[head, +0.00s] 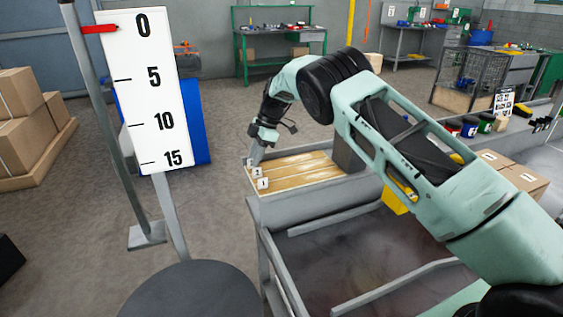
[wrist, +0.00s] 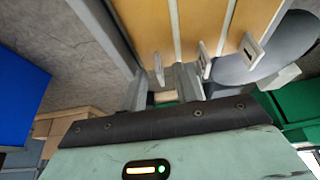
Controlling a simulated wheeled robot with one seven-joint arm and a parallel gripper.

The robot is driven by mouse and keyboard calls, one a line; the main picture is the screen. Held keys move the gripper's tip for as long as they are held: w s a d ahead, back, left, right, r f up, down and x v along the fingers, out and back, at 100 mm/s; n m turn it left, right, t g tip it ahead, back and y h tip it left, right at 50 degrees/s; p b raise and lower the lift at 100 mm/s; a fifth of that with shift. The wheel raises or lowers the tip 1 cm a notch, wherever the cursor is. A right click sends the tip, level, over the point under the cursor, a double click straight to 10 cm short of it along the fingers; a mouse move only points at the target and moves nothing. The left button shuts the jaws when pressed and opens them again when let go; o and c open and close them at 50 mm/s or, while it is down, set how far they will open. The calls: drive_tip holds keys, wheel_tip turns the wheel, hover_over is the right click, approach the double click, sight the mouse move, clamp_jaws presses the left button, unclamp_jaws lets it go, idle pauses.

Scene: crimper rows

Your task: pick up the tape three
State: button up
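A grey tray (head: 322,180) on the bench holds tan rows (head: 305,168) side by side, each with a small white end tab. In the head view I read tab 2 (head: 257,172) and tab 1 (head: 263,184); a third tab is hidden by my gripper (head: 256,157). In the wrist view, tab 1 (wrist: 250,49) and the middle tab (wrist: 204,62) stand right of my gripper (wrist: 162,84). The leftmost tab (wrist: 158,68), by its place the tape three, appears between my open fingers. I cannot tell whether they touch it.
A white height scale (head: 146,90) stands on a post left of the tray, with a blue bin (head: 198,120) behind it. Cardboard boxes (head: 512,176) and several small tins (head: 470,127) are to the right. A green workbench (head: 280,45) is at the back.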

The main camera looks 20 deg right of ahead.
drive_tip(key=shift+x, duration=0.8)
clamp_jaws()
drive_tip(key=shift+r, duration=0.15)
